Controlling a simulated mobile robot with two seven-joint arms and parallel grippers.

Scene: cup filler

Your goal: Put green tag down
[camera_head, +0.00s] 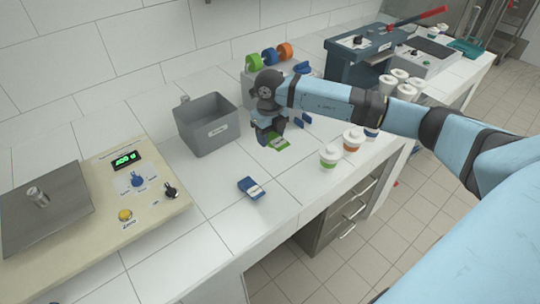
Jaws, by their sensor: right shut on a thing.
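The green tag (279,143) lies at or just above the white counter in the middle of the picture, with a pale label on its face. My right gripper (271,136) reaches down over it from the right side and is shut on it. The gripper hides part of the tag, and I cannot tell whether the tag touches the counter. My left gripper is not in view.
A grey bin (207,125) stands left of the gripper. A blue tag (251,188) lies in front. White cups with a green band (330,156) and an orange band (353,139) stand to the right. A scale panel (100,205) fills the left. Counter between is clear.

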